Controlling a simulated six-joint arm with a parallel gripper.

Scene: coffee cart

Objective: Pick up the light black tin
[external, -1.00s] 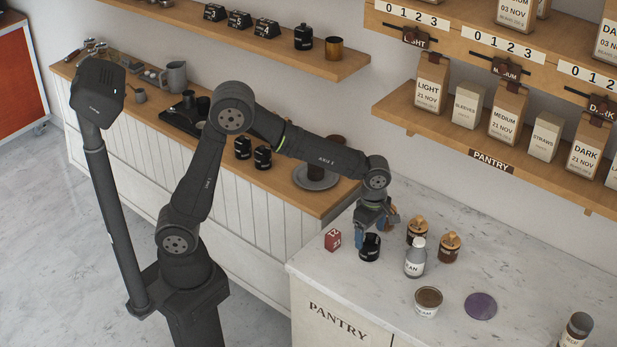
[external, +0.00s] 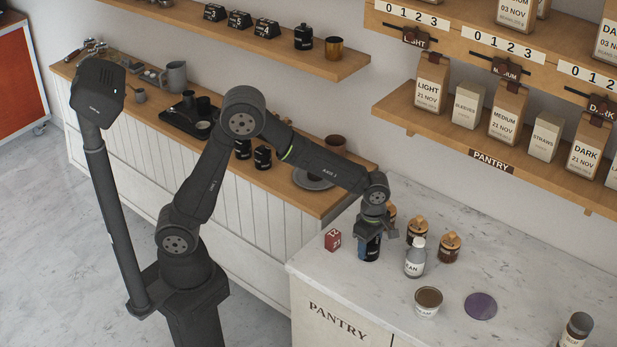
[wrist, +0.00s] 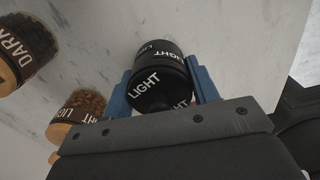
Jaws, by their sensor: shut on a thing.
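The light black tin (external: 370,250) stands on the white marble counter near its left end. In the wrist view the tin (wrist: 160,75) is black with white LIGHT lettering, and it sits between the two blue fingers. My gripper (external: 370,246) is lowered over the tin, pointing down. In the wrist view my gripper (wrist: 158,88) is shut on the tin, one finger on each side. Most of the tin is hidden by the fingers in the external view.
A red block (external: 333,240) is close to the left of the tin. A purple disc (external: 480,306) lies farther right. Bare marble lies in front.

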